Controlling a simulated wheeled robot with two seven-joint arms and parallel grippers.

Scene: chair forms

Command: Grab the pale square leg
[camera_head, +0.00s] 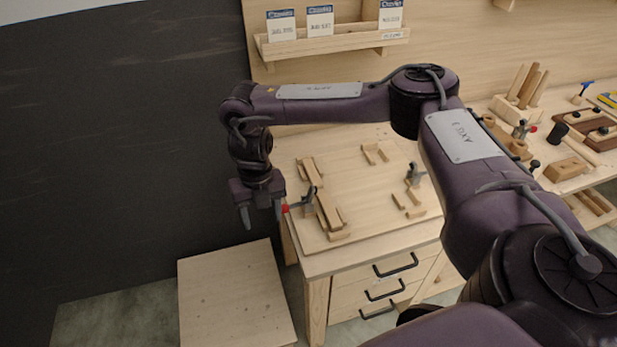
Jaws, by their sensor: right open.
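My right gripper (262,216) is open and empty, with its fingers pointing down, just off the left edge of the workbench. My left gripper is not in view. Several upright wooden legs (529,86) stand in a holder on the far right bench, well away from my right gripper. The leftmost one (517,82) looks pale. They are too small to tell for certain which is square. My right arm crosses the view between them and the gripper.
The workbench (322,263) carries a board (358,190) with wooden blocks and two clamps (414,175). A low wooden platform (235,295) lies below the gripper. A shelf with cards (330,44) hangs behind. The right bench holds blocks and tools.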

